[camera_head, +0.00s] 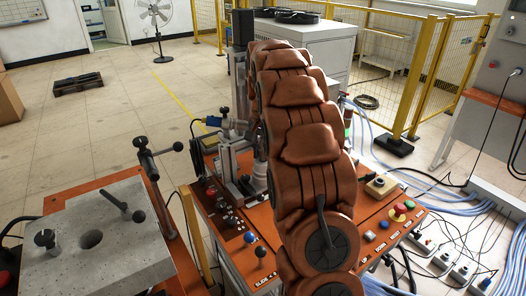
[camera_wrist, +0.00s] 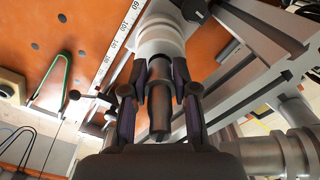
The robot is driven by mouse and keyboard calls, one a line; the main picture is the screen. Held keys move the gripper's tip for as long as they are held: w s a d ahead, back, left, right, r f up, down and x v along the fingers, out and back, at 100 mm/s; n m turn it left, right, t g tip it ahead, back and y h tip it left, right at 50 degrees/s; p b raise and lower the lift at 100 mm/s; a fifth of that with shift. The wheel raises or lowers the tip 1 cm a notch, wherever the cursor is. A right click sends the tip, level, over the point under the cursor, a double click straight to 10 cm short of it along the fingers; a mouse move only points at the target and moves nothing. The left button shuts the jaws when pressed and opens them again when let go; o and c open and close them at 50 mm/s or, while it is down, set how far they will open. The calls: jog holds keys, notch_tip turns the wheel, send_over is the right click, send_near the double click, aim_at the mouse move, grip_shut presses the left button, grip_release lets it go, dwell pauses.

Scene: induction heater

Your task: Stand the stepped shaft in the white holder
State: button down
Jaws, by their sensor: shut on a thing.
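In the wrist view, my gripper (camera_wrist: 160,88) is shut on the stepped shaft (camera_wrist: 159,112), a dark brownish metal cylinder with a narrower end towards the camera. A finger lies on each side of it. The white holder (camera_wrist: 161,40), a round pale piece with stepped rings, is straight beyond the fingertips. The shaft's far end lines up with the holder and overlaps it in the picture. I cannot tell whether the shaft is inside it or only in front of it.
A ruler (camera_wrist: 118,45) and grey metal bars (camera_wrist: 245,85) flank the holder. A grey block with a hole (camera_head: 92,262) stands at left. Cables (camera_head: 440,190) lie on the floor at right.

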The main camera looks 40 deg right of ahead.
jog(key=shift+f+b, duration=0.3)
jog(key=shift+f, duration=0.3)
jog(key=c, duration=0.8)
grip_release()
notch_tip(320, 180, up, 11)
jog(key=shift+r, duration=0.5)
dwell(0.5)
jog(key=shift+a, duration=0.15)
